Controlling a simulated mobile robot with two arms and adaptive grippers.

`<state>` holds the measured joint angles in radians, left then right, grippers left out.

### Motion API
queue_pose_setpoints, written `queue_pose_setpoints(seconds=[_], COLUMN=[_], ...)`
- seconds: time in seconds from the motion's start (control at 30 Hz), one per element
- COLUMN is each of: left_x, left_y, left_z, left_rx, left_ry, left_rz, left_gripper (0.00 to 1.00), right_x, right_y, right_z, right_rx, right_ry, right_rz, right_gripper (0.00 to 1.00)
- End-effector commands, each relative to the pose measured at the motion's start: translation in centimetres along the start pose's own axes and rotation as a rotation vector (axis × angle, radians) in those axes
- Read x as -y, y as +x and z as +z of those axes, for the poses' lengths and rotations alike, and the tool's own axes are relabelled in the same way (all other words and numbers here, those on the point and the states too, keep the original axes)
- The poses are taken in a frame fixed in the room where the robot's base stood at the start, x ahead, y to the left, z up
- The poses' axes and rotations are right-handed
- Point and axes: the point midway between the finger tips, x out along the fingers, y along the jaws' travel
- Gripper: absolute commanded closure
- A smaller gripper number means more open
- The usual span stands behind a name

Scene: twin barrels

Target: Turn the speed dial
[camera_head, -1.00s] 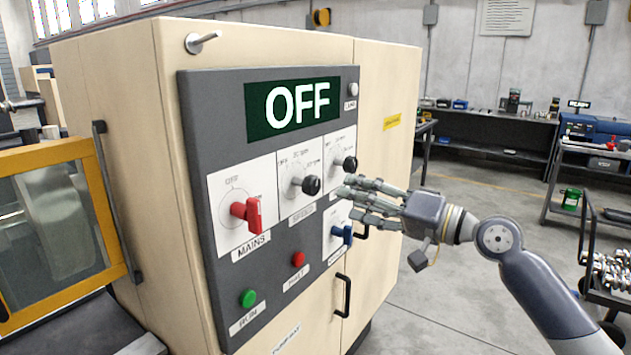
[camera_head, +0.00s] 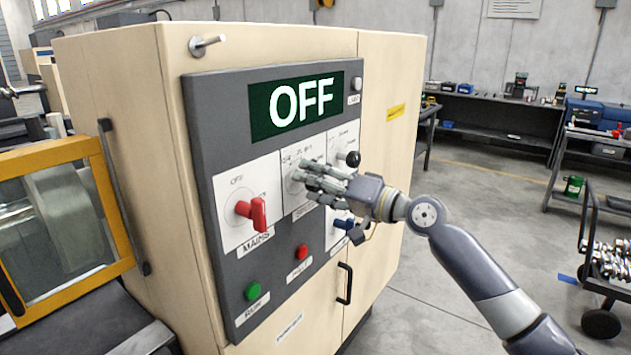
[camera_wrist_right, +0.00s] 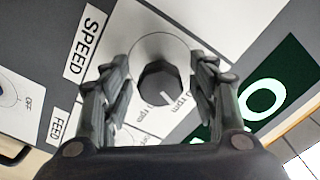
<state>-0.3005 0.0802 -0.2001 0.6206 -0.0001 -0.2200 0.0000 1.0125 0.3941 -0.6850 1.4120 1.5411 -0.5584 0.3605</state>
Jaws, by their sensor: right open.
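The speed dial (camera_wrist_right: 159,82) is a dark faceted knob on a white plate, beside the SPEED label (camera_wrist_right: 86,42) in the right wrist view. My right gripper (camera_wrist_right: 162,78) is open, with its fingers on both sides of the dial; I cannot tell whether they touch it. In the head view my right gripper (camera_head: 308,180) is in front of the speed plate and mostly hides the dial. The display (camera_head: 297,105) above reads OFF. My left gripper is not in view.
On the same grey panel are the red MAINS switch (camera_head: 253,213), a black knob (camera_head: 352,160), a blue knob (camera_head: 343,224), a green button (camera_head: 252,291) and a red button (camera_head: 302,252). A yellow-framed door (camera_head: 118,205) stands at left.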

Motion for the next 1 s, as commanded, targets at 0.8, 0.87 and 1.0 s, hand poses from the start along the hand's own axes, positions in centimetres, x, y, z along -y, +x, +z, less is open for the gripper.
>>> queue_pose_setpoints(seconds=[0.8,0.87,1.0], left_x=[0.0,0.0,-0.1], left_y=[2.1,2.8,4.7], left_z=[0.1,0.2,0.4], left_rx=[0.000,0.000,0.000], left_ry=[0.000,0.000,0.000], left_rz=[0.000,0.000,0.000], left_gripper=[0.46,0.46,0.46], right_x=[-0.4,-0.5,-0.6], right_y=[-0.1,0.0,0.0], right_z=[0.3,0.3,0.5], right_rx=[-0.001,0.001,0.000], right_ry=[-0.091,-0.128,-0.237], right_rz=[0.000,-0.001,-0.002], right_gripper=[0.91,0.91,0.91])
